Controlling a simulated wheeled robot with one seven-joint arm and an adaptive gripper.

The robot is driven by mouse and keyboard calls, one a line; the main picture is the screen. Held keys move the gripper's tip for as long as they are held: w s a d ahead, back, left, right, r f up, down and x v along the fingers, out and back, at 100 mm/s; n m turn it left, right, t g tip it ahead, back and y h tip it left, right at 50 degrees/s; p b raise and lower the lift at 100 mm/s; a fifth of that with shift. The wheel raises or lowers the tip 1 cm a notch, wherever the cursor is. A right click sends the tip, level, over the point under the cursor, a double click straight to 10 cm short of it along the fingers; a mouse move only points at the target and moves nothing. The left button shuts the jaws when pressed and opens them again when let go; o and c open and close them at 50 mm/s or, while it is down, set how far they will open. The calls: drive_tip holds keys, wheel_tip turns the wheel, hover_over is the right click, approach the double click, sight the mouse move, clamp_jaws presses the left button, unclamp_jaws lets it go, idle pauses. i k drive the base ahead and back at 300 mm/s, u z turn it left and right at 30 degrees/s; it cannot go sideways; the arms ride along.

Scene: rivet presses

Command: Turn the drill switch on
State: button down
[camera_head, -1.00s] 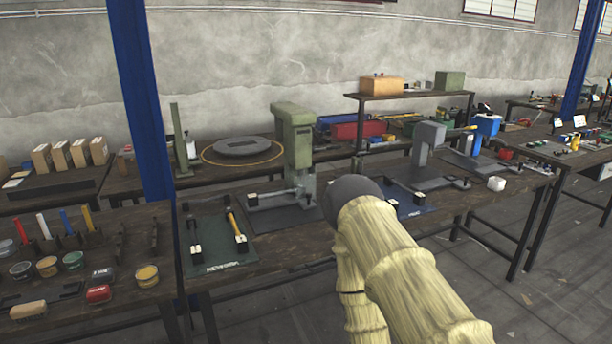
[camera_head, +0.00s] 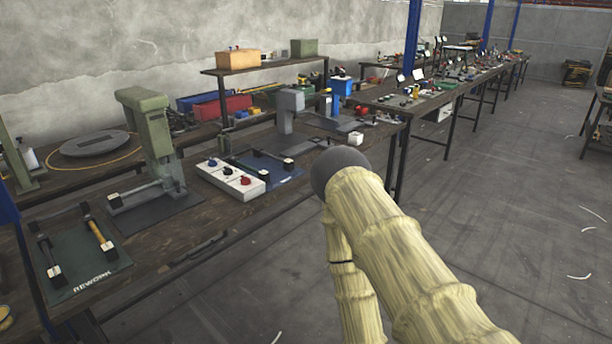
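A white switch box (camera_head: 231,178) lies on the dark workbench (camera_head: 195,232), left of my arm. Its top carries a blue knob, a black knob and a red knob; I cannot read any labels or tell which is for the drill. A green press (camera_head: 148,140) stands just left of the box, and a smaller grey press (camera_head: 288,108) stands behind it to the right. My arm, in a pale yellow cover with a dark grey rounded end, reaches up from the bottom right, right of the box and apart from it. My gripper's fingers are not visible.
A green rework mat (camera_head: 98,270) with clamped tools lies at the bench's left end. A blue mat (camera_head: 268,176) lies beside the switch box. A raised shelf (camera_head: 262,66) with boxes stands behind. Open concrete floor (camera_head: 470,210) lies to the right.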

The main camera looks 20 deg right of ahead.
sight(246, 181)
drive_tip(key=u, duration=0.75)
drive_tip(key=i, duration=1.5)
drive_tip(key=z, duration=0.3)
